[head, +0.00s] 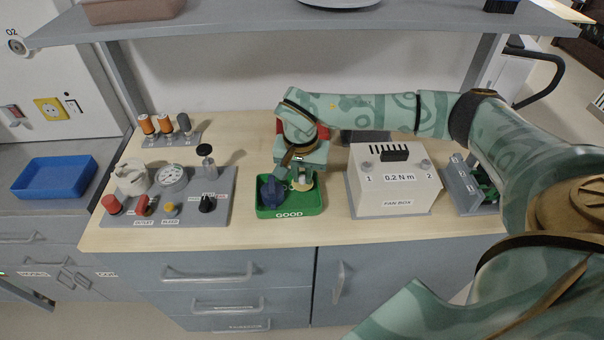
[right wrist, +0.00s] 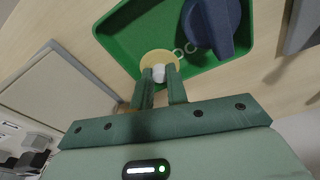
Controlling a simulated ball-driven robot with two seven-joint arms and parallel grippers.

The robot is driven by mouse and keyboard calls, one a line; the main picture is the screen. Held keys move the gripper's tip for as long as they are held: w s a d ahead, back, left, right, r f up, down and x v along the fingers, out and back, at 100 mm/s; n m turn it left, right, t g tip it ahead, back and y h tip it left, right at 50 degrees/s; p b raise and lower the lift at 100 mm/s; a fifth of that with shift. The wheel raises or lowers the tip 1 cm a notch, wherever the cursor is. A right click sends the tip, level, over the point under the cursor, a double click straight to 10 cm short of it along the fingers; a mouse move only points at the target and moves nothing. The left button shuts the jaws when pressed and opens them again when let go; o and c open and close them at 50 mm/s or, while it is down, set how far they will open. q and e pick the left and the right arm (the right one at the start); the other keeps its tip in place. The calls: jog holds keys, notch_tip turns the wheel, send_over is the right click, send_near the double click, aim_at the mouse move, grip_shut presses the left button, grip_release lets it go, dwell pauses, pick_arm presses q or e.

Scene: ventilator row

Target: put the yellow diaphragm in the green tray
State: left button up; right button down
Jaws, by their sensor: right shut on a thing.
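The green tray (head: 312,211), marked GOOD, sits near the bench's front edge; its floor and rim also show in the right wrist view (right wrist: 120,38). My right gripper (head: 301,178) reaches down over the tray's right part. In the right wrist view its two fingers (right wrist: 160,76) are shut on the white middle of the yellow diaphragm (right wrist: 150,57), a pale yellow disc. The disc is over or in the tray near one rim; I cannot tell whether it touches the floor. A dark blue part (head: 270,191) lies in the tray's left half. My left gripper is not in view.
A panel with a gauge (head: 172,177) and knobs stands left of the tray. The white fan box (head: 394,183) stands close on its right. A red thing (head: 324,132) is partly hidden behind my gripper. A blue bin (head: 55,177) is far left. A shelf (head: 230,22) hangs above.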

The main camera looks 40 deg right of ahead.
aim_at(301, 188)
jog(key=shift+f, duration=0.55)
jog(key=c, duration=1.4)
grip_release()
jog(key=r+p, duration=0.1)
jog(key=r, duration=0.3)
jog(key=r+p, duration=0.1)
jog(key=r, duration=0.3)
jog(key=s+a+r+p, duration=0.1)
jog(key=r, duration=0.4)
jog(key=shift+a+r, duration=0.1)
